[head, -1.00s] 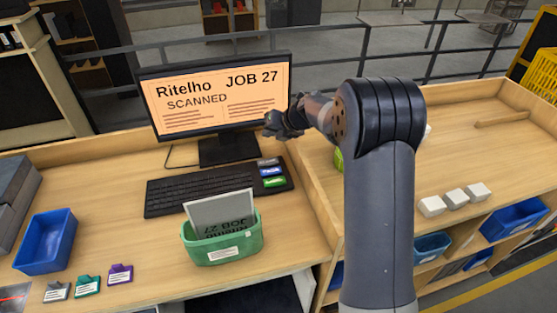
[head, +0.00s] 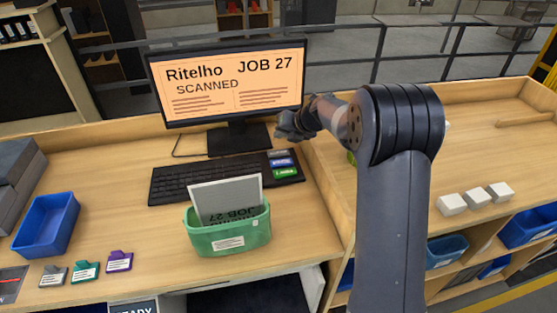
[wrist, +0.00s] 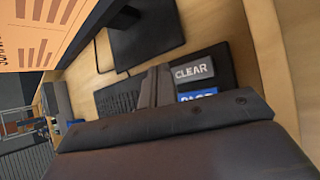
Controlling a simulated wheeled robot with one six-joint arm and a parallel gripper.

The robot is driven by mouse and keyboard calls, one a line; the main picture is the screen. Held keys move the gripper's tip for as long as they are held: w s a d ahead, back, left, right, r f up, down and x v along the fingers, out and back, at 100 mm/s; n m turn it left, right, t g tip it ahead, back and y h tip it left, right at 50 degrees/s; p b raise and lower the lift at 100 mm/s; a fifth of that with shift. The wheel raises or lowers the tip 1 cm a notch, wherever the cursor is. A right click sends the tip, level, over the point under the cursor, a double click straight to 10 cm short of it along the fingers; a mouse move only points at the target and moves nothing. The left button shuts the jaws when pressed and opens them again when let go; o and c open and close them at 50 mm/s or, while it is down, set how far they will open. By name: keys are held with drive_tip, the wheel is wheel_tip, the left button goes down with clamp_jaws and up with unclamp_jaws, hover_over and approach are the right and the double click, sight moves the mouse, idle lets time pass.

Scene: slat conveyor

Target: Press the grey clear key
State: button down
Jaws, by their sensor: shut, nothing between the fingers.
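The grey clear key (head: 278,153) is the top one of three coloured keys at the right end of the black keyboard (head: 208,178). In the wrist view the clear key (wrist: 194,69) shows its word CLEAR, just right of my gripper's fingertips. My gripper (head: 290,126) is shut and empty, raised above and slightly right of the keys in the head view. In the wrist view my gripper (wrist: 156,85) points toward the keyboard, with the blue key (wrist: 198,94) partly hidden behind its body. The monitor (head: 228,80) reads Ritelho JOB 27 SCANNED.
A green bin (head: 228,229) holding a grey JOB 27 card stands in front of the keyboard. A blue tray (head: 46,224) and several small coloured tags (head: 86,272) lie at left. A raised wooden edge (head: 322,190) runs right of the keyboard. White blocks (head: 475,199) sit further right.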

sight(278, 153)
wheel_tip(278, 153, down, 4)
drive_tip(key=shift+f+b, duration=0.1)
drive_tip(key=shift+b, duration=1)
drive_tip(key=shift+f, duration=0.15)
idle(1.0)
drive_tip(key=shift+f, duration=0.25)
drive_tip(key=shift+s+f, duration=0.2)
drive_tip(key=shift+f, duration=0.8)
idle(1.0)
drive_tip(key=shift+d+r, duration=0.1)
drive_tip(key=shift+r, duration=0.05)
drive_tip(key=shift+w+d+r+p, duration=0.1)
drive_tip(key=shift+w+r+p, duration=0.05)
drive_tip(key=shift+r+p, duration=0.35)
drive_tip(key=shift+w+d+r+p, duration=0.1)
drive_tip(key=shift+r+p, duration=0.25)
drive_tip(key=shift+p, duration=0.1)
drive_tip(key=shift+r, duration=0.1)
